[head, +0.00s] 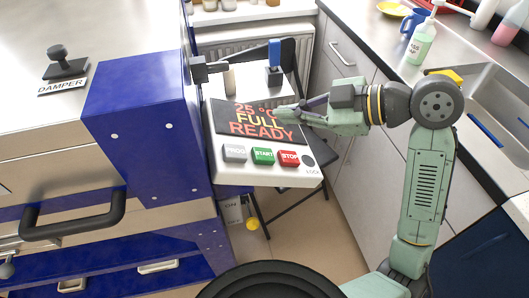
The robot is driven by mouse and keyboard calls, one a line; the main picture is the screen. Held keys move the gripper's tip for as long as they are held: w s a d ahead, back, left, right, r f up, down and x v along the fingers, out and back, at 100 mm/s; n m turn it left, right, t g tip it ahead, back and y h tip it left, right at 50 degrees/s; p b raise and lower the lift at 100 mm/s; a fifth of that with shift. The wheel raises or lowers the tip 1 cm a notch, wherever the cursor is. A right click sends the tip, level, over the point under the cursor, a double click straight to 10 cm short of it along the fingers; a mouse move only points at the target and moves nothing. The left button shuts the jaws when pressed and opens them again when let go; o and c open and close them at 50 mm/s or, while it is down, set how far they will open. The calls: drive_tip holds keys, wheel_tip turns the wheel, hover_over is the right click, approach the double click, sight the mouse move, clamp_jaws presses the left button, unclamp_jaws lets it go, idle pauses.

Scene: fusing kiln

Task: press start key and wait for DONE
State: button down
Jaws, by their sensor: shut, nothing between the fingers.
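The kiln's control panel (218,172) is a white sloped box beside the blue kiln housing in the head view. Its dark display (262,122) reads 25 °C, FULL, READY in orange and yellow, partly covered at the upper right by my gripper. The green START key (263,156) sits below the display, between the grey PROG key (234,153) and the red STOP key (289,158). My gripper (282,113) is shut and empty. It appears over the display's right side, above and to the right of the START key in the picture. I cannot tell its height above the panel.
A round dark lock (308,160) is right of STOP. The blue kiln housing (140,110) with a black handle (75,217) stands left, with a damper knob (65,64) on top. A counter with a sink (490,100), soap bottle (420,43) and blue jug (412,22) lies right.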

drive_tip(key=b, duration=0.4)
hover_over(269, 156)
drive_tip(key=d, duration=0.1)
drive_tip(key=f, duration=0.6)
drive_tip(key=shift+w+d, duration=0.15)
drive_tip(key=shift+d, duration=0.05)
drive_tip(key=shift+a+f+b, duration=0.4)
drive_tip(key=shift+f+b, duration=0.05)
drive_tip(key=shift+f, duration=0.2)
drive_tip(key=shift+a+f+b, duration=0.15)
drive_tip(key=shift+f+b, duration=0.2)
drive_tip(key=shift+b, duration=0.15)
drive_tip(key=shift+s+a+f+b, duration=0.2)
drive_tip(key=shift+s+f+b, duration=0.05)
drive_tip(key=shift+f+b, duration=0.3)
idle(0.5)
drive_tip(key=shift+r, duration=0.15)
drive_tip(key=shift+w+d+r+p, duration=0.15)
drive_tip(key=shift+d+r+p, duration=0.2)
drive_tip(key=shift+r+p, duration=0.35)
drive_tip(key=shift+r, duration=0.15)
